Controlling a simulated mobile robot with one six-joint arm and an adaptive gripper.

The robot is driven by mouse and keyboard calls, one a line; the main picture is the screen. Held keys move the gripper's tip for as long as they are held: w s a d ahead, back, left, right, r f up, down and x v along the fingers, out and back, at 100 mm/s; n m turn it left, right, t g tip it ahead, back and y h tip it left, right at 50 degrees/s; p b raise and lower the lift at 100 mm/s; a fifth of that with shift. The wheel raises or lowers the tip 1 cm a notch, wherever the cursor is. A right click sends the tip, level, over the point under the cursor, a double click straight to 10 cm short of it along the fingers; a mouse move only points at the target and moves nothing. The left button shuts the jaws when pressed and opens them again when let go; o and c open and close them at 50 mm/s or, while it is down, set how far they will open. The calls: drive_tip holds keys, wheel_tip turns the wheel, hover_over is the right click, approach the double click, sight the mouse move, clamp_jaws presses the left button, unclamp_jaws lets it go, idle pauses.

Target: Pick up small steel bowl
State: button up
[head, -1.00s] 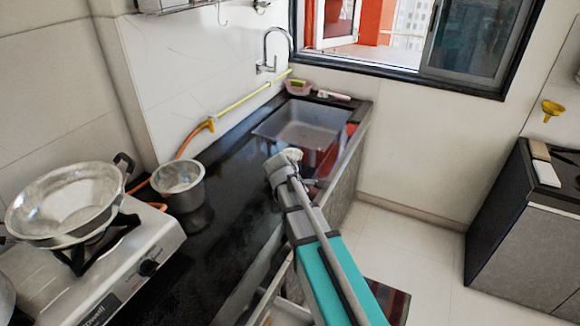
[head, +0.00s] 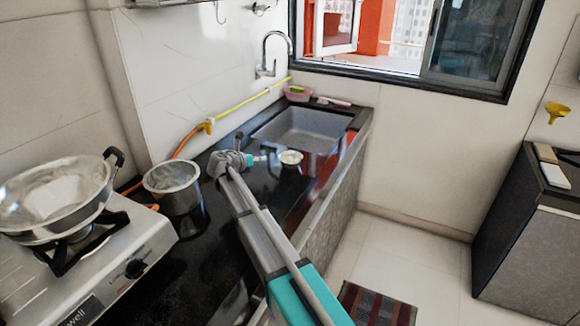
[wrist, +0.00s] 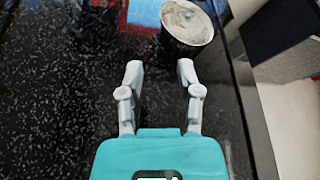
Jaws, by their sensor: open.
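The small steel bowl (head: 290,158) stands on the black counter in front of the sink in the head view. In the wrist view the small steel bowl (wrist: 187,24) is at the top, right of centre, cut by the frame's edge. My gripper (wrist: 160,72) is open, with nothing between its two fingers. The bowl lies beyond the fingertips and slightly to their right, apart from them. In the head view my gripper (head: 262,158) is low over the counter, left of the bowl and pointing toward it; its fingers are small and hard to make out.
A larger steel pot (head: 172,187) stands on the counter left of my gripper. A stove (head: 135,240) with a wide steel pan (head: 60,198) is at the left. The sink (head: 300,132) lies behind the bowl. The counter's front edge (wrist: 240,90) is close on the right.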

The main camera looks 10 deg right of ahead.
sight(281, 156)
drive_tip(key=shift+w, duration=0.1)
idle(0.3)
drive_tip(key=b+x, duration=0.3)
drive_tip(key=x, duration=0.4)
drive_tip(key=shift+w+d+f, duration=0.1)
drive_tip(key=shift+d+f, duration=0.05)
drive_tip(key=shift+f, duration=0.05)
drive_tip(key=shift+w+d+f, duration=0.1)
drive_tip(key=shift+w+d, duration=0.25)
drive_tip(key=shift+d, duration=0.05)
drive_tip(key=shift+s+b+x, duration=0.2)
drive_tip(key=shift+b+x, duration=0.75)
drive_tip(key=shift+x, duration=1.65)
drive_tip(key=shift+d, duration=0.15)
drive_tip(key=shift+c, duration=0.2)
clamp_jaws()
